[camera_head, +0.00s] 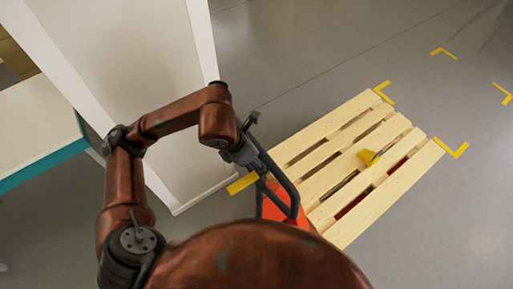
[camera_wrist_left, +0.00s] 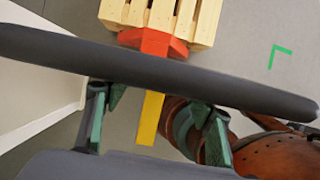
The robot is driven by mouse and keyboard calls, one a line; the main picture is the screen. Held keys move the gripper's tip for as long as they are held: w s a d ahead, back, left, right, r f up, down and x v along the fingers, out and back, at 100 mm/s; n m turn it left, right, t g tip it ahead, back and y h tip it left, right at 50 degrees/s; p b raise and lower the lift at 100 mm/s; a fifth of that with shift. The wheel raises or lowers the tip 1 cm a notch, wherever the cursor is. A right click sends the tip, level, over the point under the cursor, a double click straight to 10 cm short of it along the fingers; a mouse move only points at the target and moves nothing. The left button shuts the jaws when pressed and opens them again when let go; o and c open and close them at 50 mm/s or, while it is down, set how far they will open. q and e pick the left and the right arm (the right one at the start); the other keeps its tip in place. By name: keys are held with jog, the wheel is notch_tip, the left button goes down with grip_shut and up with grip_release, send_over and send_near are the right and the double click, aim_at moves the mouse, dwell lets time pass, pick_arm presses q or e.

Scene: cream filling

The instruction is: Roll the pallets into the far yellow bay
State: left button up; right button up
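A light wooden pallet (camera_head: 349,153) lies on the floor, its far end at the two near corner marks of a yellow bay (camera_head: 452,149). A red pallet jack (camera_head: 284,207) stands at its near end, with red showing between the slats. The pallet's near end and the red jack body (camera_wrist_left: 152,41) also show in the left wrist view. My left gripper (camera_head: 246,138) is at the jack's dark handle. In the wrist view the left gripper's green fingers (camera_wrist_left: 157,105) are wide apart, with the handle bar (camera_wrist_left: 160,72) crossing just beyond them. My right gripper is not visible.
The bay's far corner marks (camera_head: 444,53) lie on clear grey floor beyond the pallet. A white panel (camera_head: 135,90) stands close on the left, beside my left arm. A yellow floor strip (camera_head: 242,183) is by the panel's foot. A green corner mark (camera_wrist_left: 280,54) shows in the wrist view.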

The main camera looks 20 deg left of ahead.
pick_arm(q)
jog(key=shift+s+d+f, duration=0.15)
jog(key=shift+s+f, duration=0.25)
jog(key=shift+f, duration=0.1)
jog(key=shift+s+d+f, duration=0.15)
jog(key=shift+s+f, duration=0.25)
jog(key=shift+f, duration=0.1)
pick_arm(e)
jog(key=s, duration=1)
pick_arm(q)
jog(key=x, duration=0.4)
jog(key=shift+w+a, duration=0.2)
jog(key=shift+w, duration=0.25)
jog(key=shift+c, duration=0.3)
jog(key=c, duration=0.9)
grip_shut()
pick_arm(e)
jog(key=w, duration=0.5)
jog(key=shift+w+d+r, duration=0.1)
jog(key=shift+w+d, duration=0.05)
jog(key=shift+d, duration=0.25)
